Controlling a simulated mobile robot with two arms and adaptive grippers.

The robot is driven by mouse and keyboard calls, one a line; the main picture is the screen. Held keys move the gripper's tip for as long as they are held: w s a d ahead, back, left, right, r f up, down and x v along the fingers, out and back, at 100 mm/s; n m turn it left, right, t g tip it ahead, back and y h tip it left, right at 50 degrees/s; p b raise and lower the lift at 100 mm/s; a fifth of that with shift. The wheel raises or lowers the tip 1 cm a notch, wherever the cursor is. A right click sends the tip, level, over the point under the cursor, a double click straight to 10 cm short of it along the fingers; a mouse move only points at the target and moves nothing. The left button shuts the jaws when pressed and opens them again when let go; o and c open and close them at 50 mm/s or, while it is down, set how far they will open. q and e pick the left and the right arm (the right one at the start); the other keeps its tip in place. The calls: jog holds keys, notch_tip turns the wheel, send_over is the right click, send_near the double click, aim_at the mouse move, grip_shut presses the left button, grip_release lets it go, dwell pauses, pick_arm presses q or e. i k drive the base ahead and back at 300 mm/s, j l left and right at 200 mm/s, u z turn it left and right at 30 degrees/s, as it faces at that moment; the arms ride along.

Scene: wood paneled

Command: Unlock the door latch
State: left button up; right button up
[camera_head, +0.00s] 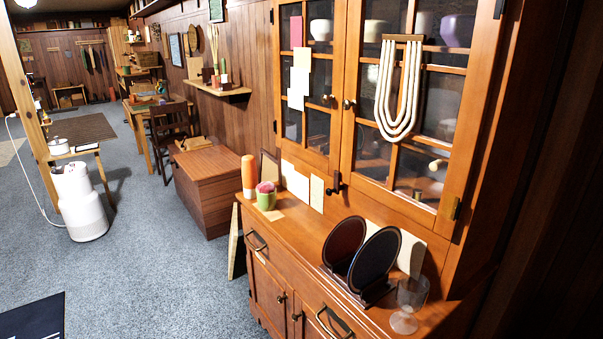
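A wooden cabinet (283,235) with two glass-paned upper doors fills the right half of the view. A small dark latch (336,186) sits at the bottom edge where the left door (309,150) and right door (348,145) meet. Both doors look closed. The latch is too small to tell its exact position. Two round knobs, a left one (327,98) and a right one (348,104), sit above it. Neither of my grippers is in view.
On the counter stand two dark oval plates (374,261) in a rack, a clear glass (407,305), a green pot (265,199) and an orange cylinder (248,177). A cream looped hanging (398,115) covers part of the right door. Carpet (160,270) left of the cabinet is clear.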

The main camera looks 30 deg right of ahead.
aim_at(337, 187)
jog(key=i+j+z, duration=0.15)
jog(key=i+z, duration=0.3)
jog(key=i+j+z, duration=0.3)
jog(key=i+z, duration=0.2)
jog(key=i+j+z, duration=0.45)
jog(key=k, duration=0.1)
